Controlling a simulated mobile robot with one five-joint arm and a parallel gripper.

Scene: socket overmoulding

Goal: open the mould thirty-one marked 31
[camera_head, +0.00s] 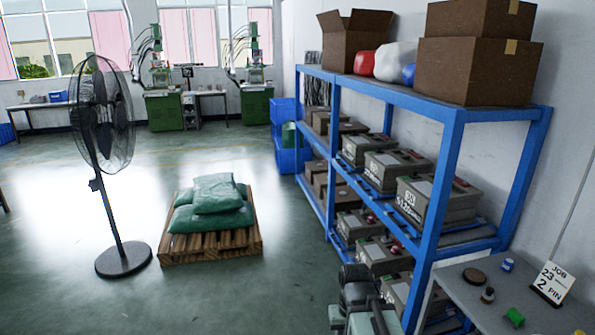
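Several grey moulds like lidded boxes stand on the blue shelf rack at the right. The nearest middle-shelf mould (437,199) has white markings on its front, but I cannot read a sure 31. Two more moulds, one in the middle (396,168) and one farther back (370,148), sit behind it. Other moulds (383,254) stand on the lower shelf, partly hidden by the rack. All look shut. Dark parts of my arm show at the bottom centre, with what may be my gripper (357,283); its fingers cannot be made out. It is apart from the middle-shelf moulds.
The blue rack (452,116) carries cardboard boxes (470,70) on top. A bench (470,302) with small items and a job card (552,283) reading 23, 2 PIN is at right. A pallet (212,246) with green sacks and a fan (122,258) stand left. Floor between pallet and rack is clear.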

